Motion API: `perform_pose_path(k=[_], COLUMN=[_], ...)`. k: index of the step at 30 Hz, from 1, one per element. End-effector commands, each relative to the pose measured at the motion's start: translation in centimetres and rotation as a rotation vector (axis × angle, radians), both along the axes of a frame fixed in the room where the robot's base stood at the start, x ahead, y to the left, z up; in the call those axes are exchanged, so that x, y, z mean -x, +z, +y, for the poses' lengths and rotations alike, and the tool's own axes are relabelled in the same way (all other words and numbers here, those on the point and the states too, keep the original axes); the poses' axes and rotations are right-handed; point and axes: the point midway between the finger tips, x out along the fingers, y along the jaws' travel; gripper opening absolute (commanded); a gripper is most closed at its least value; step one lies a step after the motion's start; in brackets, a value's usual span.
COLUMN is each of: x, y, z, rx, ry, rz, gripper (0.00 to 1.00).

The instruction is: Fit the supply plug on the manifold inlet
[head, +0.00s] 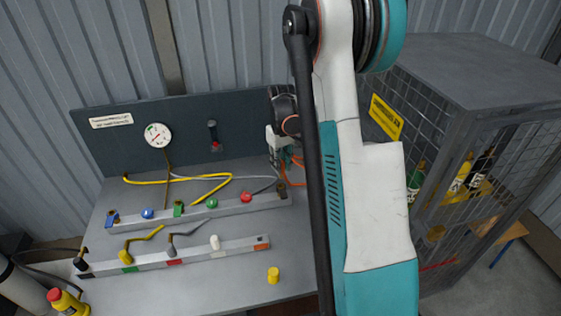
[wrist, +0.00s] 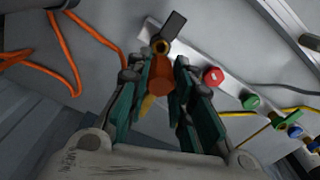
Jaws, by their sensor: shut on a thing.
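The manifold (head: 228,204) is the back grey rail with coloured knobs on the bench. Its inlet (head: 282,189) is a brass fitting at the right end; in the wrist view the brass ring of the inlet (wrist: 161,46) shows beside a dark block. My gripper (head: 277,158) is above and behind that end, partly hidden by my arm. In the wrist view my gripper (wrist: 160,82) is shut on the orange-brown supply plug (wrist: 160,77). The plug appears in line with the inlet and overlaps its ring in the picture; I cannot tell whether they touch.
An orange hose (wrist: 63,52) loops on the bench. A front rail (head: 190,254) carries short hoses and coloured caps. A yellow cap (head: 273,274) stands at the front. A gauge (head: 158,135) is on the back panel. A mesh cage (head: 470,110) stands right.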

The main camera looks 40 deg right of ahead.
Motion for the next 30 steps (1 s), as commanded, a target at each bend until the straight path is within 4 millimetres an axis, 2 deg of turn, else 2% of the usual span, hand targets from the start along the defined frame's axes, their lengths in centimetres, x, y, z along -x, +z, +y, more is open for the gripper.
perform_pose_path(k=[3,8,30], x=[0.0,0.0,0.1], y=[-1.1,-1.8,-2.3], z=[0.0,0.0,0.0], rx=[0.000,0.000,0.000], ry=[0.000,0.000,0.000], rz=[0.000,0.000,0.000], gripper=[0.00,0.00,0.00])
